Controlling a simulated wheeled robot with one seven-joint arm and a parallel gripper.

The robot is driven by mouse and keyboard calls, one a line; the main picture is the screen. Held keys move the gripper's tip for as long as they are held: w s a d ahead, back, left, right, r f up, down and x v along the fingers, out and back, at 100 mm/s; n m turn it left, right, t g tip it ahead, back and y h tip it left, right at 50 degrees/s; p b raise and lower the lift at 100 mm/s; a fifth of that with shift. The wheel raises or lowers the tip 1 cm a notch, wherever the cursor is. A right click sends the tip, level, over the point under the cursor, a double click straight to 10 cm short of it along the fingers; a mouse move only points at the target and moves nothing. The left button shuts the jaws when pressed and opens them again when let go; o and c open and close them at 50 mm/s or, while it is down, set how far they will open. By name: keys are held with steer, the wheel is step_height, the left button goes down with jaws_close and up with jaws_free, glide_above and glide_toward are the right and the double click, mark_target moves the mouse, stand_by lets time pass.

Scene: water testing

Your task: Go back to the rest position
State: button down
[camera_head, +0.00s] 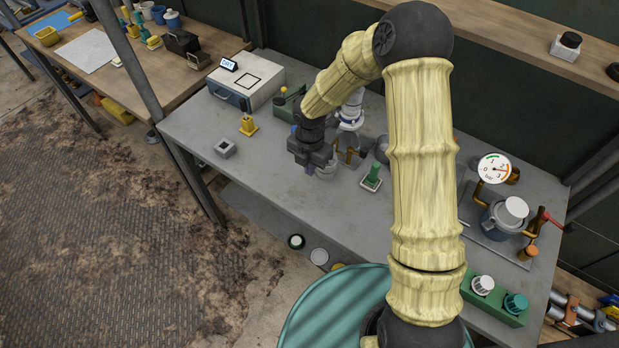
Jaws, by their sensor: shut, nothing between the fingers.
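My gripper (311,167) is at the end of my arm, pointing down over the middle of the grey table (250,186). It is dark and small in this view, and its fingers are shut with nothing held between them. My yellow-sleeved arm reaches up from the bottom of the picture, bends at a black joint near the top and comes down to the left. It hides part of the table behind it.
A white box with a display (246,80) stands at the table's back left. A small grey block (225,148) and a yellow piece (249,125) stand left of my gripper. A green piece (373,175) is to its right. A pressure gauge (494,169) stands at the right. The table's front left is clear.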

steer(key=r, duration=0.2)
steer(key=shift+d+r, duration=0.2)
steer(key=shift+r, duration=0.1)
steer(key=shift+s+a, duration=0.1)
steer(key=shift+a, duration=0.15)
steer(key=s+d+r+m+t, duration=0.1)
steer(key=s+d+r+m, duration=0.5)
steer(key=m, duration=0.8)
steer(key=s+d+r+m+t, duration=0.1)
steer(key=s+d+r+m, duration=0.6)
steer(key=m, duration=0.8)
steer(key=s+d, duration=0.2)
steer(key=d, duration=0.1)
steer(key=shift+m+t, duration=0.3)
